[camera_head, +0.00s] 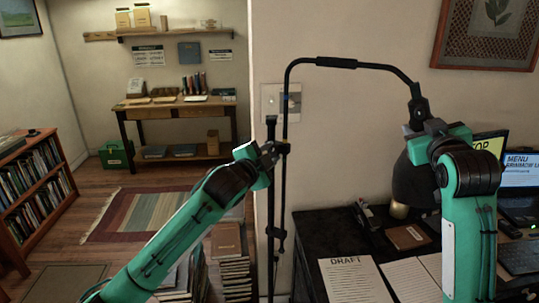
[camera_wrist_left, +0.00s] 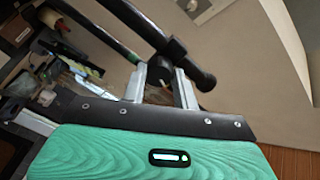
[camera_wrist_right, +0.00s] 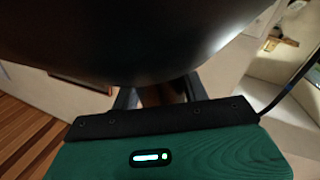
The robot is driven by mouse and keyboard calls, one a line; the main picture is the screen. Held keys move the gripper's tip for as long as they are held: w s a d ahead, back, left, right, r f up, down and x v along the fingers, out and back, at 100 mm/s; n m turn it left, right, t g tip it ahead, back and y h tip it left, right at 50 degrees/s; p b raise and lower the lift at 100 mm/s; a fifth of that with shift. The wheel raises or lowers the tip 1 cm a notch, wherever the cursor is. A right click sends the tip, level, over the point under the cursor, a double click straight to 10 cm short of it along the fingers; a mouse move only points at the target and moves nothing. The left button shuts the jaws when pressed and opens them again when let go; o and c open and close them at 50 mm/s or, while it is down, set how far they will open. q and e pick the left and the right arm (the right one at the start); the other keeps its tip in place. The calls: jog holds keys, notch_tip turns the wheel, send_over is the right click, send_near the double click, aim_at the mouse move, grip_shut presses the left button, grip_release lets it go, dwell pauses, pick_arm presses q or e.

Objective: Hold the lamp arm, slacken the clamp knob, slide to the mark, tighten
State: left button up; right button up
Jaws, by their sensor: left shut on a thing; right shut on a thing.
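A black floor lamp has an upright pole (camera_head: 270,215) and a thin lamp arm (camera_head: 340,63) that rises beside it, bends right and drops to a dark shade (camera_head: 408,185). My left gripper (camera_head: 271,153) is at the clamp on the pole. In the left wrist view its fingers close on the dark round clamp knob (camera_wrist_left: 160,69). My right gripper (camera_head: 421,122) is shut on the lamp arm's end, just above the shade. In the right wrist view the shade (camera_wrist_right: 130,40) fills the top and hides most of that grip.
A dark desk (camera_head: 310,225) at the right holds a DRAFT sheet (camera_head: 354,283), other papers, a brown book (camera_head: 408,237) and screens. Book stacks (camera_head: 234,270) stand left of the pole. A bookcase (camera_head: 35,190) is at the far left, with open floor and a striped rug (camera_head: 140,213) between.

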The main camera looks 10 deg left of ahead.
pick_arm(q)
jog(key=shift+f+n, duration=0.15)
jog(key=shift+n, duration=0.45)
jog(key=o, duration=1)
jog(key=shift+c, duration=0.2)
jog(key=v, duration=1.2)
jog(key=shift+a, duration=0.1)
